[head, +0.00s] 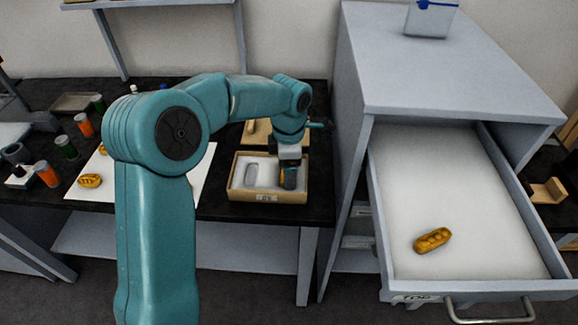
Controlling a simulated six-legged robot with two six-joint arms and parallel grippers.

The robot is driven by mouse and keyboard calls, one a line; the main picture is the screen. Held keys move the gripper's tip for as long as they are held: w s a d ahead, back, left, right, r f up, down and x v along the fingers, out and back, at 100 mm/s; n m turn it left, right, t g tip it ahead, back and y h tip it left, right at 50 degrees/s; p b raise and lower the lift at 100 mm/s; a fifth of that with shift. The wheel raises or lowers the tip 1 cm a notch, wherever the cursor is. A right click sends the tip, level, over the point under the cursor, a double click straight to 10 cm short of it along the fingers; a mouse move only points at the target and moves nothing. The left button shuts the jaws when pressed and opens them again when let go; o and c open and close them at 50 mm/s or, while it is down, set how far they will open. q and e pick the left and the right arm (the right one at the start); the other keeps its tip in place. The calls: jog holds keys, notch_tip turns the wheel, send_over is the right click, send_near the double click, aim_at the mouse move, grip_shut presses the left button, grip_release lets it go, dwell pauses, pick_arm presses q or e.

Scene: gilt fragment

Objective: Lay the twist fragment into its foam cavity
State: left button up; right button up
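A gilt fragment with a ridged, lobed surface (432,240) lies in the open drawer (470,195) at the right. Another gilt fragment (90,181) lies on a white sheet (197,190) on the dark bench at the left. I cannot tell for sure which is the twist. A shallow tan box (268,196) with pale foam (263,178) stands on the bench; an elongated cavity (250,175) shows in its left half. My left gripper (289,179) points down over the box's right half and hides the foam there. Its fingers and anything between them are unclear. My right gripper is out of view.
A grey cabinet (440,60) stands behind the drawer, with a white container (431,18) on top. Several small jars (84,125) stand on the bench at the left. A wooden piece (259,132) lies behind the box. Most of the drawer floor is clear.

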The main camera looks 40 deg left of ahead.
pick_arm(q)
jog(key=shift+s+d+f+b, duration=0.15)
jog(key=shift+s+f+b, duration=0.1)
jog(key=shift+f+b, duration=0.4)
jog(key=o, duration=0.7)
jog(key=shift+c, duration=0.2)
jog(key=o, duration=0.3)
jog(key=shift+f, duration=0.2)
jog(key=shift+r, duration=0.1)
jog(key=shift+r+p, duration=0.35)
jog(key=shift+p, duration=0.15)
jog(key=r, duration=0.4)
jog(key=r+p, duration=0.1)
jog(key=r, duration=0.7)
jog(key=shift+w+a+r, duration=0.2)
jog(key=shift+w+r, duration=0.1)
jog(key=shift+r, duration=0.05)
